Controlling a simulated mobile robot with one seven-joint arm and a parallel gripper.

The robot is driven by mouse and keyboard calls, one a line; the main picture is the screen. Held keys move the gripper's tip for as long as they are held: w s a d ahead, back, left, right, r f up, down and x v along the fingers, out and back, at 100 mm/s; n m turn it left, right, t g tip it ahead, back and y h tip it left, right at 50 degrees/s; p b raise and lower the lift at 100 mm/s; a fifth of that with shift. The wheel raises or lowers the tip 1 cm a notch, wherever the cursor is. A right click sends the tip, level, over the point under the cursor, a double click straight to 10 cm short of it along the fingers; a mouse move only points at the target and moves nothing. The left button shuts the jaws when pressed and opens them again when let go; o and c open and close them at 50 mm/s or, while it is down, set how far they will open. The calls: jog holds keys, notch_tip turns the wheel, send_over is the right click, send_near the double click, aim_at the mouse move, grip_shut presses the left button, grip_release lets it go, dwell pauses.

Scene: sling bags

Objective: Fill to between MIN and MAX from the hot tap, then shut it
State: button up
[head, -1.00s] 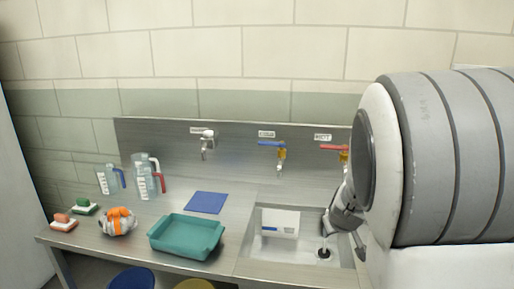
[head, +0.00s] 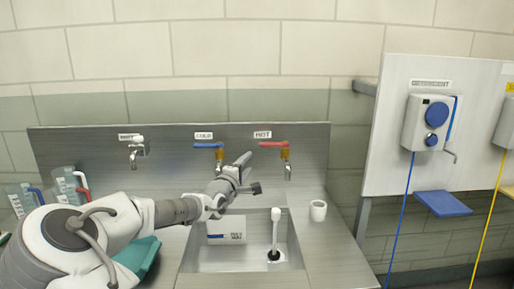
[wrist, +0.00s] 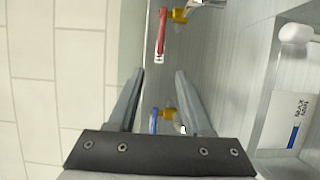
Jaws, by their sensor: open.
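The hot tap (head: 285,155) has a red lever (head: 272,144) and a HOT label; no stream shows under its spout. Its red lever (wrist: 161,38) is near the top in the wrist view. The steel sink (head: 190,262) below holds a white plate with a blue band (head: 226,237); its small lettering seems to read MIN and MAX. No water is evident in it. A white-topped upright stopper (head: 276,230) stands at the black drain. My gripper (head: 250,174) is open and empty, in front of the panel between the cold and hot taps, below lever height. Its fingers also show in the wrist view (wrist: 160,88).
The blue-levered cold tap (head: 218,152) is beside my gripper. Another tap (head: 135,150) is further left. Jugs (head: 66,185) and a teal tray (head: 140,256) are partly behind my arm. A white cup (head: 318,210) stands right of the sink. A detergent dispenser (head: 426,123) hangs at right.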

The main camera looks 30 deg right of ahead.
aim_at(265, 146)
jog(key=x, duration=1.7)
jog(key=shift+d+f, duration=0.1)
grip_shut()
dwell(1.0)
